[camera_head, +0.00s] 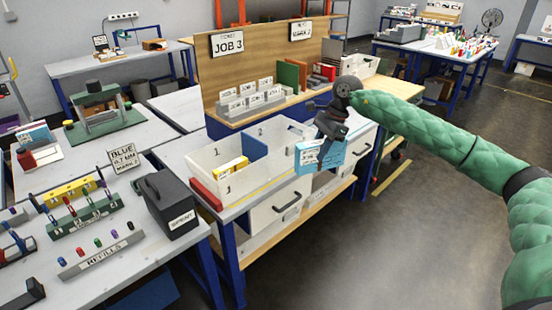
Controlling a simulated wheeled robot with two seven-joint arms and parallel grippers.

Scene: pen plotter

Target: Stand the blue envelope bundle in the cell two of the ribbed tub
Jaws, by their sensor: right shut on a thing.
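The ribbed tub (252,178) is a pale open box on the bench, with number labels 1 and 2 on its walls. A yellow bundle (236,166) stands in cell one at the left. Cell two (283,139), at the right, looks empty in the part that shows. My right gripper (322,137) is shut on the blue envelope bundle (331,155), which hangs below it, slightly tilted, at the tub's right end. The bundle covers part of that end; I cannot tell its height over the bench.
A red block (207,195) lies against the tub's left side, and a dark grey box (169,204) stands left of it. A grey rack of cards (251,98) and upright coloured folders (288,77) stand behind. Open floor (400,240) lies at the right.

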